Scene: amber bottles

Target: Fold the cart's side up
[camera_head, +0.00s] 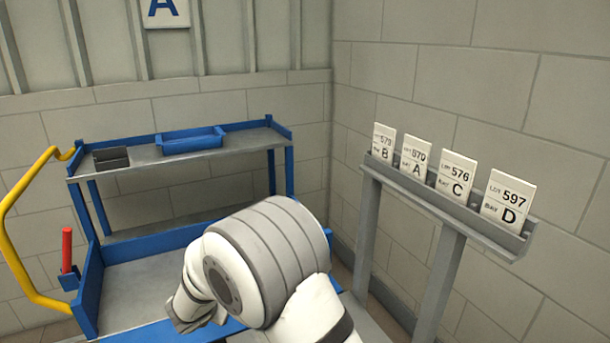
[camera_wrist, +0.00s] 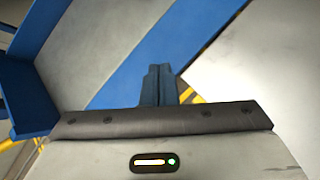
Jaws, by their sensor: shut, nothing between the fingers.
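The cart (camera_head: 140,285) has blue frame parts, a grey upper shelf, a grey lower deck and a yellow handle (camera_head: 12,225) at its left. A blue end wall stands at the deck's left. In the wrist view a blue edge strip (camera_wrist: 190,45) runs diagonally between the grey deck (camera_wrist: 95,45) and a pale flat panel (camera_wrist: 255,70), which looks like the cart's lowered side. My gripper (camera_wrist: 160,70) is shut and empty, its fingertips over the blue strip; I cannot tell whether they touch it.
A blue tray (camera_head: 190,140) and a black block (camera_head: 111,158) sit on the upper shelf. A red-handled item (camera_head: 67,250) stands in a blue holder at the left. A grey stand (camera_head: 448,212) with several lot cards is at the right, near the brick wall.

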